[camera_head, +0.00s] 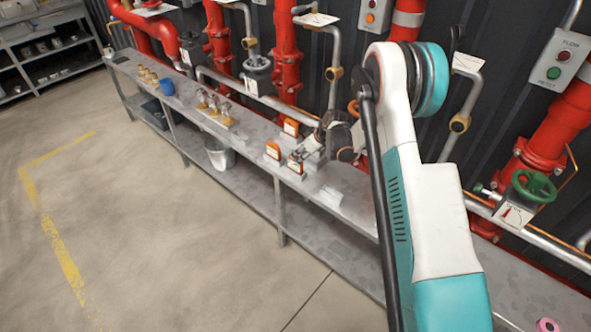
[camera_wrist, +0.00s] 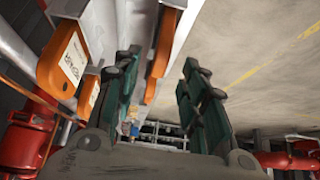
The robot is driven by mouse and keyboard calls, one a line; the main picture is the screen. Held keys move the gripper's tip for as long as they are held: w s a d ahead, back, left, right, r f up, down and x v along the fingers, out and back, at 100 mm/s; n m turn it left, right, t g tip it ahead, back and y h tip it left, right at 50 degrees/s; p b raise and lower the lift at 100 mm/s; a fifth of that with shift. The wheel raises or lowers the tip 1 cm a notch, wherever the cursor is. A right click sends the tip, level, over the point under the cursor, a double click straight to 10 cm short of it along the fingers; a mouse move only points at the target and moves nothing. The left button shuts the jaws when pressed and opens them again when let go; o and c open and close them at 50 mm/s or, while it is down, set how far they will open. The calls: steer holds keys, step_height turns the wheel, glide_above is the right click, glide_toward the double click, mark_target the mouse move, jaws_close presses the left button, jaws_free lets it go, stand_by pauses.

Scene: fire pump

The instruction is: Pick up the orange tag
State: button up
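Several orange tags with pale labels stand on the grey bench in the head view: one at the back (camera_head: 291,127), one at the left (camera_head: 272,150), and one by my fingertips (camera_head: 296,167). My gripper (camera_head: 303,156) is low over the bench, reaching down among them. In the wrist view my gripper (camera_wrist: 161,64) is open, with its two dark green fingers apart. An orange tag (camera_wrist: 160,55) shows edge-on in the gap between the fingers; I cannot tell whether either finger touches it. Another orange tag (camera_wrist: 66,58) with a label is outside the left finger.
The long bench (camera_head: 245,143) also holds brass fittings (camera_head: 214,108) and a blue cup (camera_head: 167,87). A metal bucket (camera_head: 219,153) stands on its lower shelf. Red pipes (camera_head: 286,55) and valves line the wall behind. The floor in front is clear.

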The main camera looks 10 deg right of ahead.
mark_target(297, 158)
steer(key=shift+b+x, duration=1.4)
steer(key=shift+x, duration=1.6)
steer(key=shift+a+r, duration=0.1)
steer(key=shift+c, duration=0.3)
jaws_close()
